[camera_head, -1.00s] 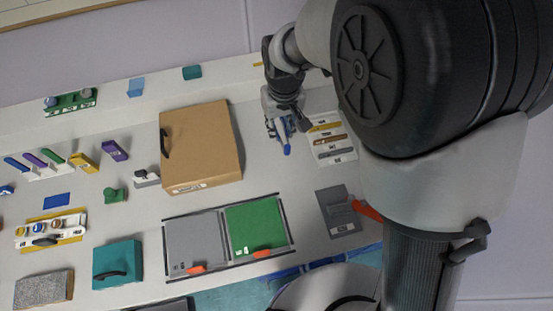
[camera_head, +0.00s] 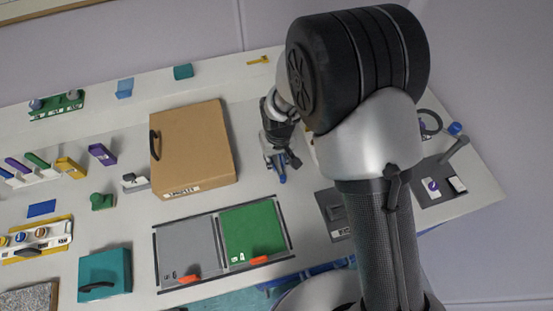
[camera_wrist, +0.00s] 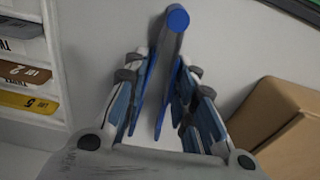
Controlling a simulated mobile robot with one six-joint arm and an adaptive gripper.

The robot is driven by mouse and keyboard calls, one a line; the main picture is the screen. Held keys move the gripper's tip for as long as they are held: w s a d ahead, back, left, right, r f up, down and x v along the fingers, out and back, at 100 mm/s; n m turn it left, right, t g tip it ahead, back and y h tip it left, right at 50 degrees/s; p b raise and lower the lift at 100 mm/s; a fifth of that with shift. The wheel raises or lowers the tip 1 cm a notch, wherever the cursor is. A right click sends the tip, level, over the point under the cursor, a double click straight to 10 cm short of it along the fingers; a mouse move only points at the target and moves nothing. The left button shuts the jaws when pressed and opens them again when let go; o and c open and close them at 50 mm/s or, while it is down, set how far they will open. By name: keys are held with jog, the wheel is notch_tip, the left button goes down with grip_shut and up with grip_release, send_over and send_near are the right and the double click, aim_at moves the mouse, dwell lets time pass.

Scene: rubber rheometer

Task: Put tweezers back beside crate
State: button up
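The tweezers (camera_wrist: 167,70) are a slim grey and blue piece with a round blue end, between my gripper's fingers (camera_wrist: 165,95) in the wrist view. My fingers are closed in on them from both sides. In the head view their blue end (camera_head: 282,178) sticks out below my gripper (camera_head: 279,160). My gripper is just right of the brown crate (camera_head: 193,145), over pale table surface. The crate also shows at the lower right of the wrist view (camera_wrist: 285,125). I cannot tell whether the tweezers touch the table.
A rack of labelled strips (camera_wrist: 28,75) lies on the other side of my gripper from the crate. A grey and green panel pair (camera_head: 253,232) lies in front. My arm hides part of the right side. A grey plate (camera_head: 440,185) stands at the far right. Bare table surrounds my gripper.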

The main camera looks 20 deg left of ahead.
jog(key=shift+r, duration=0.1)
jog(key=shift+f, duration=0.25)
jog(key=o, duration=0.6)
jog(key=shift+c, duration=0.2)
jog(key=shift+r, duration=0.1)
notch_tip(320, 180, up, 12)
jog(key=s+p, duration=0.1)
jog(key=p, duration=0.2)
jog(key=shift+d, duration=0.4)
jog(key=shift+r, duration=0.1)
